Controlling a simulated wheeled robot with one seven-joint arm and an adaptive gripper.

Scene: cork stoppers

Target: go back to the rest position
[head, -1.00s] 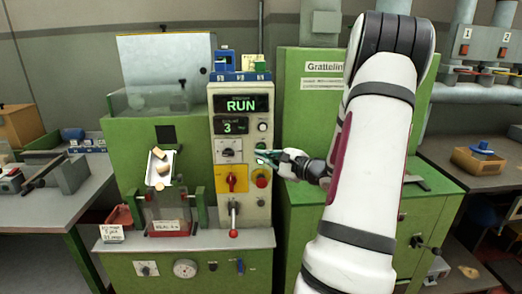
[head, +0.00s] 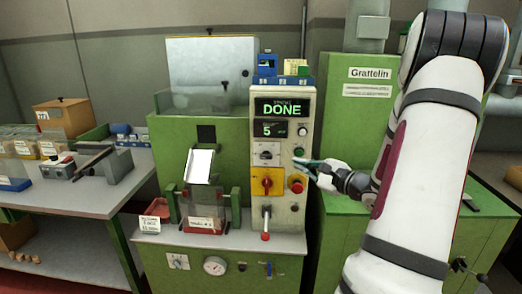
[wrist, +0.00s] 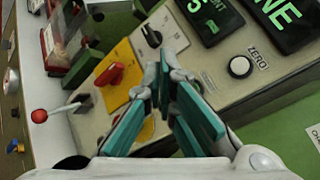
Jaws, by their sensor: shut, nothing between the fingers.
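My gripper (head: 306,164) is shut and empty, with teal fingers. It is in front of the right side of the machine's control panel (head: 263,220), close to the green button (head: 300,152) and the red round button (head: 297,183). In the wrist view the shut fingers (wrist: 163,78) point at the panel, near the yellow plate with the red knob (wrist: 109,75); whether they touch it I cannot tell. The panel's display (head: 281,109) reads DONE, and the smaller one (head: 275,129) reads 5. The white chute (head: 200,163) shows no corks.
A red-handled lever (head: 265,236) sticks out below the panel. A clear-fronted bin (head: 204,225) stands under the chute. A second green cabinet (head: 338,130) stands close behind my arm. A grey bench (head: 95,195) with boxes is at the left.

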